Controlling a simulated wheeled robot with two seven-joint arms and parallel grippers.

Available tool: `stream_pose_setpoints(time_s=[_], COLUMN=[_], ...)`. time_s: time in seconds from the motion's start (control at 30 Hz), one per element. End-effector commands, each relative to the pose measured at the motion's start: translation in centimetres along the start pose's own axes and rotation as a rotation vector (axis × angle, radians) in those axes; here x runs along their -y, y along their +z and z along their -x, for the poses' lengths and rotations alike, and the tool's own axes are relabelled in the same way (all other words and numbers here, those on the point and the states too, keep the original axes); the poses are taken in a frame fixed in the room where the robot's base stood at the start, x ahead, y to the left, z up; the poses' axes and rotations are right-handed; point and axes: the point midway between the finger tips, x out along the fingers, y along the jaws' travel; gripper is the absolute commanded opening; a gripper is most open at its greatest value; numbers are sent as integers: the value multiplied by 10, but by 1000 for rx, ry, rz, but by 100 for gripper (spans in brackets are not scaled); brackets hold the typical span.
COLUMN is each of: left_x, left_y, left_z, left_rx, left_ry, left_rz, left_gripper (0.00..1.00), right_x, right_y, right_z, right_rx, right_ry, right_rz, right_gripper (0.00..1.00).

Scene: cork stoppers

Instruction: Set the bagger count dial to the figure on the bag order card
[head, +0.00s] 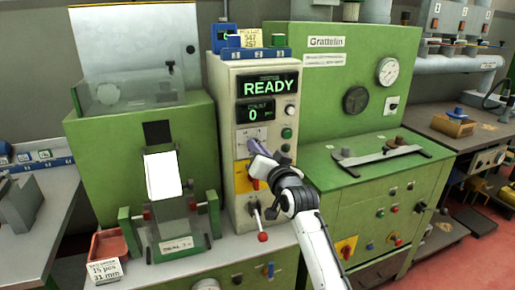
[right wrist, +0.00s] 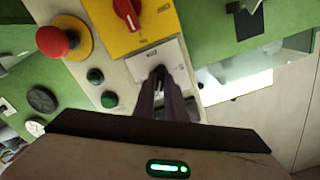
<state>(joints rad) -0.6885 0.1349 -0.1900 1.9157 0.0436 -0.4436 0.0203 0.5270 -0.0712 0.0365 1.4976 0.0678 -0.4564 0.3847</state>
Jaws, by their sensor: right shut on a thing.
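The bag order card (head: 103,272) stands at the front left and reads 15 pcs, 31 mm. The bagger's control column (head: 219,95) has a display (head: 270,87) reading READY and a smaller count display (head: 254,113) reading 0. The count dial sits on a pale plate (head: 243,138) below them; my right gripper hides most of it. My right gripper (head: 254,147) reaches in from the lower right and is shut on the dial. In the right wrist view the fingers (right wrist: 160,82) meet at the plate (right wrist: 172,53), with the dial mostly hidden between them. My left gripper is not in view.
Below the plate are a red switch on yellow (right wrist: 127,12) and a lever with a red ball (head: 263,237). A green cabinet (head: 340,200) stands right, a red tray (head: 108,244) left.

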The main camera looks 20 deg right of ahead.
Motion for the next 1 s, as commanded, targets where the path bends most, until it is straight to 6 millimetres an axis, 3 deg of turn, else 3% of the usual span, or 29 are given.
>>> stream_pose_setpoints(time_s=[0.17,0.2,0.3,0.67,0.77,1.0], left_x=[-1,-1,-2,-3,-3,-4], left_y=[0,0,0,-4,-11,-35], left_z=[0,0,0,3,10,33], left_rx=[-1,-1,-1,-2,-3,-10], left_ry=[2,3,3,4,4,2], left_rz=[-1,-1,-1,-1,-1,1], left_gripper=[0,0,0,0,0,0], right_x=[0,0,0,0,1,2], right_y=[0,0,0,-1,-3,-5], right_z=[0,0,0,3,12,55], right_rx=[-2,-2,-1,0,1,2], right_ry=[0,0,0,1,1,2], right_rz=[1,1,1,2,2,3], right_gripper=[0,13,29,30,30,30])
